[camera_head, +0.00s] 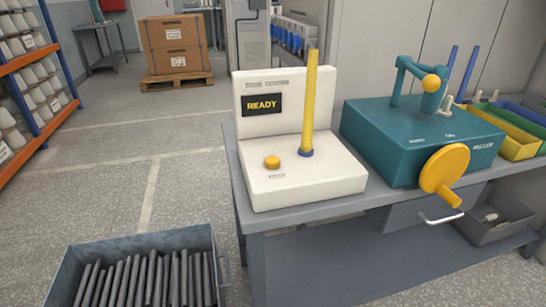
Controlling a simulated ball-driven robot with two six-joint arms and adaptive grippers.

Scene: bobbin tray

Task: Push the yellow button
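The yellow button (272,162) is a small round raised cap on the left part of the flat base of the white tube tester (335,183). The tester stands on the left end of a grey workbench. A tall yellow tube (311,100) stands upright on the base in a blue collar (306,153), to the right of the button. Nothing covers the button. Neither of my grippers shows in this view.
A teal machine (400,145) with a yellow hand wheel (443,170) stands right of the tester. Yellow and green trays (512,135) lie farther right. A grey bin (140,245) of dark rods stands at the front left.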

